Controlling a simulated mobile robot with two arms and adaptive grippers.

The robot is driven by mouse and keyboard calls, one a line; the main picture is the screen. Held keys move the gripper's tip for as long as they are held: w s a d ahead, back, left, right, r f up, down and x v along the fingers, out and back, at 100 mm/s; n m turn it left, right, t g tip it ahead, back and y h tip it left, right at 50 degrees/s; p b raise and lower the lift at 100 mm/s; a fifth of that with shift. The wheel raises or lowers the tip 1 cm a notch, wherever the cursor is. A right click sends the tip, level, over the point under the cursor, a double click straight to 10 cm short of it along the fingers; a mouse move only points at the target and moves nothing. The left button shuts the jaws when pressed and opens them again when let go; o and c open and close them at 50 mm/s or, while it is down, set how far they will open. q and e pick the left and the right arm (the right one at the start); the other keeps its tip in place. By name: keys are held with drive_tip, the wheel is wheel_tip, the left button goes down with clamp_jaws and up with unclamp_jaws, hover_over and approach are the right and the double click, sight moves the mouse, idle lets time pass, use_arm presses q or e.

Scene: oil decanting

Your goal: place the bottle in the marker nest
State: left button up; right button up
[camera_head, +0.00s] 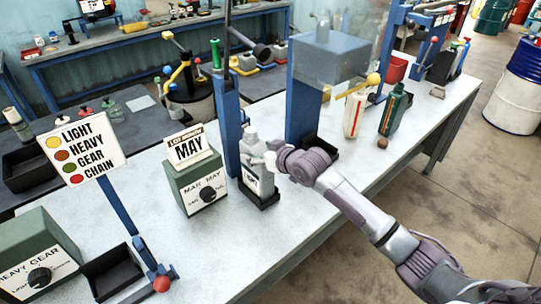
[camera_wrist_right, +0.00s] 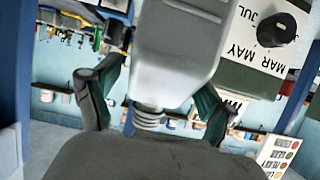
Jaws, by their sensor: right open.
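A grey-white bottle (camera_head: 254,147) with a label on its lower front stands upright in a black holder (camera_head: 263,203) at the foot of a blue post. In the right wrist view the bottle (camera_wrist_right: 178,45) fills the upper middle, its threaded neck (camera_wrist_right: 150,117) pointing at my palm. My right gripper (camera_head: 268,158) is at the bottle's upper part and hides some of it. In the wrist view its fingers are spread on either side of the bottle, with gaps, so it is open. My left gripper is not in view.
A green box with a dial and MAY card (camera_head: 195,185) stands close left of the bottle. A dispenser on a blue column (camera_head: 303,105) is behind right. Two more bottles, white (camera_head: 353,114) and green (camera_head: 392,112), stand further right.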

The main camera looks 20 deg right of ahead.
drive_tip(key=b+v, duration=0.1)
drive_tip(key=v, duration=1)
drive_tip(key=shift+b, duration=0.35)
drive_tip(key=shift+a+f, duration=0.1)
